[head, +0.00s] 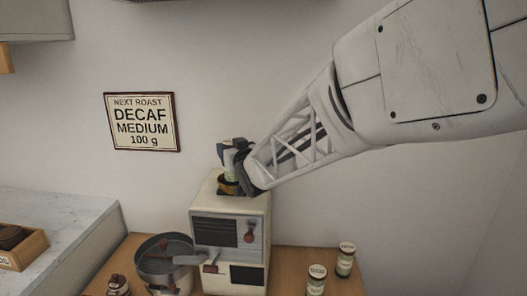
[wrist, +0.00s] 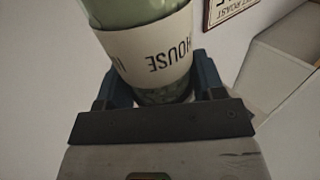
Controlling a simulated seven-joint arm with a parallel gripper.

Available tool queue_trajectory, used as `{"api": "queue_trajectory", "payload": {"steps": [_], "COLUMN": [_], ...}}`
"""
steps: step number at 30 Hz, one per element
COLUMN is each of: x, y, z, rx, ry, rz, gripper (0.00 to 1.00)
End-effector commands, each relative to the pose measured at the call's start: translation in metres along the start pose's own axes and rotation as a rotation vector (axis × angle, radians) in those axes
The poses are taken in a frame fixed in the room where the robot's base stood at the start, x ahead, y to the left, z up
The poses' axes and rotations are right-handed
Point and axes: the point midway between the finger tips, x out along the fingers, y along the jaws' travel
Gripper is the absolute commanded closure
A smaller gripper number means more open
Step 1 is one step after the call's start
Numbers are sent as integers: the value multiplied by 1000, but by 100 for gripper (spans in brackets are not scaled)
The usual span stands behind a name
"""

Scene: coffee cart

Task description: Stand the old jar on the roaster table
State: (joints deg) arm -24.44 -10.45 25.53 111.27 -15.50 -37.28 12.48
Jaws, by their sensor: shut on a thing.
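My gripper (head: 234,160) is shut on a jar above the roaster's top opening. In the wrist view, the jar (wrist: 155,50) is clear green with a white label reading HOUSE, upside down in that picture. The blue fingers (wrist: 160,90) close on its two sides. In the head view only a small pale green part of it shows, just over the opening, and its tilt is hard to tell. The roaster (head: 229,240) is a cream box on the wooden roaster table (head: 290,262). Which jar is the old one is not marked.
Two labelled jars (head: 316,281) and (head: 345,260) stand on the table right of the roaster. A round metal pan (head: 164,254) and a dark jar (head: 118,285) are on its left. A wall sign (head: 141,122) reads decaf, medium, 100 g. A marble counter (head: 60,225) is at left.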

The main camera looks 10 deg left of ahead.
Motion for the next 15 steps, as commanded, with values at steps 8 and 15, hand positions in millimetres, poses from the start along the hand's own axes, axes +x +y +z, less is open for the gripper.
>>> {"api": "queue_trajectory", "payload": {"steps": [8, 15], "x": [0, 0], "y": [0, 0], "z": [8, 9], "rx": [-1, -1], "ry": [4, 3], "rz": [0, 0], "gripper": [75, 75]}}
